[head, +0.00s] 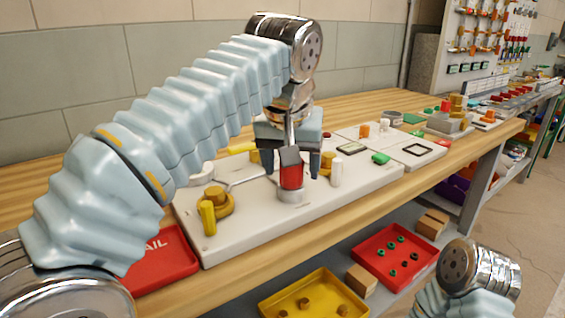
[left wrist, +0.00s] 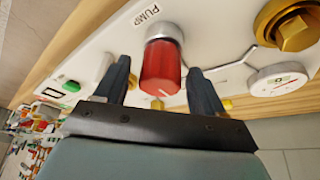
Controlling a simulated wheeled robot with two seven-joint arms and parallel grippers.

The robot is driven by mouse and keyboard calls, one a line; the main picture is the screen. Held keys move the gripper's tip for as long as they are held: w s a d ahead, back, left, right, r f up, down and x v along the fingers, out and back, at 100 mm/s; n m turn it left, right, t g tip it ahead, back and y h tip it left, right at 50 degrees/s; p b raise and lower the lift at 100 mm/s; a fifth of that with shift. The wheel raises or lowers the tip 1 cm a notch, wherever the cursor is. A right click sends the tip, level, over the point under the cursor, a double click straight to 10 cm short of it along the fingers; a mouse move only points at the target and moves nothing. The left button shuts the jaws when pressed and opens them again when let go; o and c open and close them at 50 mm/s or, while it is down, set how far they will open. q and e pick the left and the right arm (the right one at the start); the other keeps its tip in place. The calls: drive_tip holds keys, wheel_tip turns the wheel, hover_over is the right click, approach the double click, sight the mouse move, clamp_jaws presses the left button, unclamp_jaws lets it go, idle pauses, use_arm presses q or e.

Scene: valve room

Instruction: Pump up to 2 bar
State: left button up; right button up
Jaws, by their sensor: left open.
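The pump (head: 291,173) has a red body with a dark top on a pale round base, and stands on a white panel (head: 240,231). In the left wrist view the red pump (left wrist: 161,68) sits beside the label PUMP. My left gripper (head: 293,165) is over the pump, its fingers spread on either side of it; the left wrist view shows the open fingers (left wrist: 162,80) apart from the red body. A round white gauge (left wrist: 279,79) shows in the left wrist view; its reading is too small to tell. A brass valve (head: 214,200) with a yellow handle is left of the pump.
A red FAIL tray (head: 165,262) is at the bench's front left. A yellow tray (head: 318,300) and a red tray (head: 395,262) with small parts stand on the shelf below. A white post (head: 336,172) stands close right of the pump.

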use_arm(q)
drive_tip(key=c, duration=1.1)
drive_tip(key=shift+o, duration=0.2)
drive_tip(key=shift+m, duration=0.3)
drive_tip(key=m+h, duration=0.1)
drive_tip(key=m, duration=0.1)
drive_tip(key=m+h, duration=0.1)
drive_tip(key=m, duration=0.2)
drive_tip(key=shift+g, duration=0.4)
drive_tip(key=m+g, duration=0.1)
drive_tip(key=m, duration=0.2)
drive_tip(key=m+h, duration=0.1)
drive_tip(key=m, duration=0.2)
drive_tip(key=shift+g+h, duration=0.3)
drive_tip(key=shift+g, duration=0.1)
drive_tip(key=o, duration=1.1)
drive_tip(key=shift+c, duration=0.2)
